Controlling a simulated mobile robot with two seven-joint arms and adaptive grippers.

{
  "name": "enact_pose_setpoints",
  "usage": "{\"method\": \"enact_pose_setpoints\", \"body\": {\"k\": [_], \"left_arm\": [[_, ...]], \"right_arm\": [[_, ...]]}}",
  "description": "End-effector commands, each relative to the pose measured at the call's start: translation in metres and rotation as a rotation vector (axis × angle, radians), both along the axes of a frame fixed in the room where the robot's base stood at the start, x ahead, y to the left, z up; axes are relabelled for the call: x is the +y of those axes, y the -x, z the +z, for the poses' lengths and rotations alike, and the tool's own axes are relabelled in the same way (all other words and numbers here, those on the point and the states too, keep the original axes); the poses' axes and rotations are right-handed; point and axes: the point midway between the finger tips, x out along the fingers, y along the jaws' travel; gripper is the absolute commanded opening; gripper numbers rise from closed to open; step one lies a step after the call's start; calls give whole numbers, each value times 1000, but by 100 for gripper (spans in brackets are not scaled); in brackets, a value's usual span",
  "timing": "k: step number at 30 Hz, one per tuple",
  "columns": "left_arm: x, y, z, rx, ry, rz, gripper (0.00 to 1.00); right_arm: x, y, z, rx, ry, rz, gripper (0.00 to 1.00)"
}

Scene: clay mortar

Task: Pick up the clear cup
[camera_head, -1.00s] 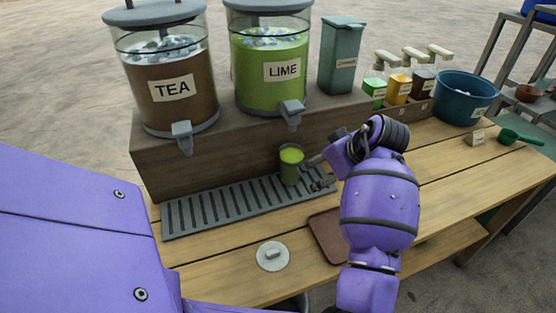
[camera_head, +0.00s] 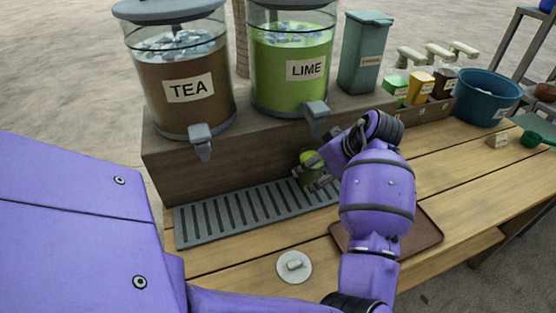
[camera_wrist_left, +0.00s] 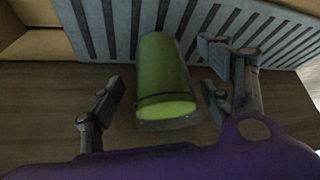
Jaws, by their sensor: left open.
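The clear cup (camera_head: 309,159), filled with green liquid, stands at the right part of the grey drip tray, below the lime dispenser. My left gripper (camera_head: 316,177) is at the cup, its fingers partly hiding it in the head view. In the left wrist view the cup (camera_wrist_left: 166,75) lies between the open fingers of the left gripper (camera_wrist_left: 162,92). A gap shows on each side, so the fingers appear apart from it. My right gripper is not in view.
The lime dispenser (camera_head: 290,85) with its grey tap (camera_head: 315,115) and the tea dispenser (camera_head: 178,105) stand on a wooden block behind the drip tray (camera_head: 240,214). A round lid (camera_head: 294,267) and a brown tray (camera_head: 424,235) lie in front. A blue tub (camera_head: 484,98) stands far right.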

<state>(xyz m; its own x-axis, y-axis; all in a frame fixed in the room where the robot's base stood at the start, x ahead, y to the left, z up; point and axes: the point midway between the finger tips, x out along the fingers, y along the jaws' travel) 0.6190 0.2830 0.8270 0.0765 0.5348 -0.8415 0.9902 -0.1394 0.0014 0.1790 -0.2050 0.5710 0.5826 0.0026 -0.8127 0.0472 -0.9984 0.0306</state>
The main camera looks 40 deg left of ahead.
Motion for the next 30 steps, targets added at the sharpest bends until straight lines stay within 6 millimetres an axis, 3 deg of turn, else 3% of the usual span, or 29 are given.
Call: {"method": "enact_pose_setpoints", "body": {"k": [6, 14, 27, 30], "left_arm": [[20, -2, -28, 3, 0, 1, 72], [22, -3, -31, 0, 0, 0, 70], [21, -3, -30, -1, 0, 0, 13], [21, -4, -29, -3, -1, 1, 4]], "right_arm": [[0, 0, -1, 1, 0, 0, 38], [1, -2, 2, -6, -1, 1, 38], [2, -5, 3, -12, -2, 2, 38], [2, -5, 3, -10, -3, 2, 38]]}}
